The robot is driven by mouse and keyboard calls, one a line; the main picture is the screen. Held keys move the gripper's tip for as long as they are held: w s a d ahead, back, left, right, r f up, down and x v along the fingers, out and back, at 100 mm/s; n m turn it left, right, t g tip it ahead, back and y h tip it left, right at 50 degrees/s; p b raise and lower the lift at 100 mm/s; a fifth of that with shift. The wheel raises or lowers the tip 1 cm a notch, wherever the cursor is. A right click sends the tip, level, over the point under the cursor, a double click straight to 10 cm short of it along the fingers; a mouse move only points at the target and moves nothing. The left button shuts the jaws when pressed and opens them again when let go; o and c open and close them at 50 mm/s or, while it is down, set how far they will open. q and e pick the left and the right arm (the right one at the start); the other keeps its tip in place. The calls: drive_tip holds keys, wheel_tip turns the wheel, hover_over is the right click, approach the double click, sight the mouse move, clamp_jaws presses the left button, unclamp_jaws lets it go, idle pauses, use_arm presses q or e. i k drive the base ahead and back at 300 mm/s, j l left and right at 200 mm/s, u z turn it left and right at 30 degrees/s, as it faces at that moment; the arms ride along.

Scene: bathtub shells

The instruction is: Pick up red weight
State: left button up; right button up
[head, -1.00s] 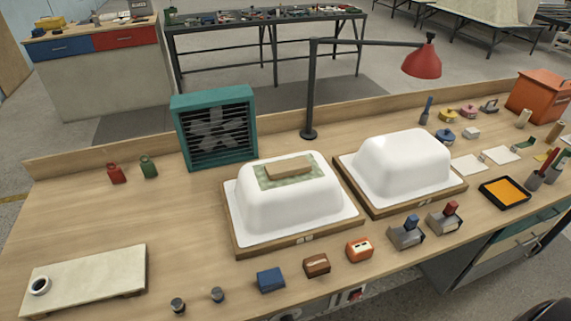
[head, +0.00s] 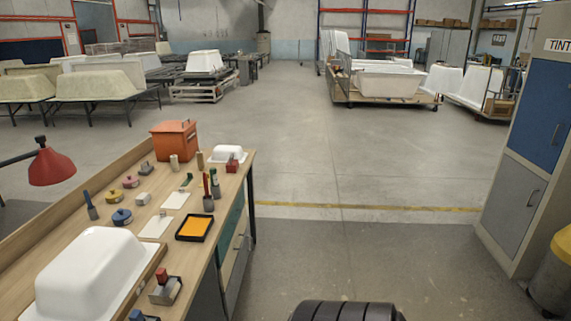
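I see no clear red weight in the current head view. The small red weight that stood next to a green one at the bench's back left is out of frame. A grey block with a red handle (head: 165,288) sits at the near edge of the bench, right of a white tub shell (head: 88,275). Neither of my grippers is in view.
The bench (head: 206,262) runs along the left, with a red lamp (head: 52,167), an orange box (head: 173,141), a black tray with orange inside (head: 195,228) and small pots. Open floor (head: 345,170) lies ahead. A grey and blue cabinet (head: 525,160) stands right.

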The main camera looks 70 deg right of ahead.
sight(232, 165)
drive_tip(key=z, duration=1.95)
drive_tip(key=i+l+u, duration=0.1)
drive_tip(key=i, duration=0.3)
drive_tip(key=i+l+u, duration=0.1)
drive_tip(key=i+l, duration=0.25)
